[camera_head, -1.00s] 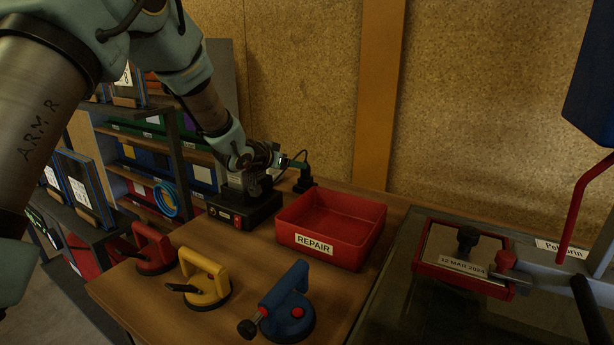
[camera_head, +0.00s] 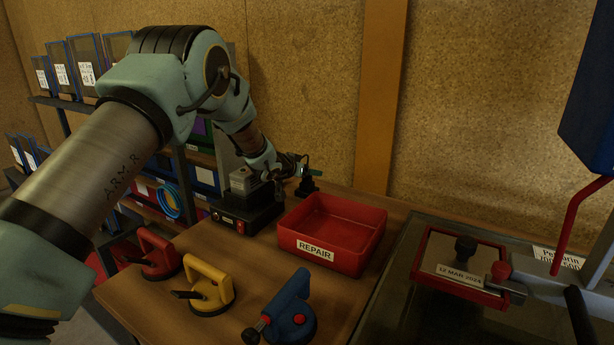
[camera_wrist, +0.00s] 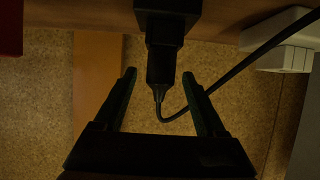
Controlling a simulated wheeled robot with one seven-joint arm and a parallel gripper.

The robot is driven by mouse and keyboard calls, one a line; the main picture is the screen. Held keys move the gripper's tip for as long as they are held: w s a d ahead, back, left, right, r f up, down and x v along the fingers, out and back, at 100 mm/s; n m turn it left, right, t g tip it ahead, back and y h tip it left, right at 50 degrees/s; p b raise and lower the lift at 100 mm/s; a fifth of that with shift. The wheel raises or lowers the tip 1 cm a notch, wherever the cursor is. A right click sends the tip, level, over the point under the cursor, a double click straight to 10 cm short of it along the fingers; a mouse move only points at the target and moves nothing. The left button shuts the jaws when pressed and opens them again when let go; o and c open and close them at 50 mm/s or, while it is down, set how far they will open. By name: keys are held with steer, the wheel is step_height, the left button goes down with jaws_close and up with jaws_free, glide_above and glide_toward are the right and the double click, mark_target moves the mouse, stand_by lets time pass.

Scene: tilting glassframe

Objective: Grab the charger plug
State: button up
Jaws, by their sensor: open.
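The black charger plug (camera_head: 307,186) stands at the back edge of the table, just behind the red bin. In the wrist view the plug (camera_wrist: 163,62) hangs down from the top, with a thin black cable leaving its narrow end and curving right. My gripper (camera_head: 303,168) is at the plug in the head view. In the wrist view my gripper (camera_wrist: 159,76) is open, its two green-lined fingers on either side of the plug's narrow end. Gaps show on both sides, so neither finger appears to touch it.
A dark charger box (camera_head: 246,212) stands left of the plug. A red REPAIR bin (camera_head: 345,262) is in front. Red (camera_head: 160,258), yellow (camera_head: 212,290) and blue (camera_head: 290,315) suction lifters stand nearer. The cork wall (camera_head: 310,90) is close behind.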

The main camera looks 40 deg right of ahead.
steer(key=shift+c, duration=0.2)
jaws_close()
stand_by(0.3)
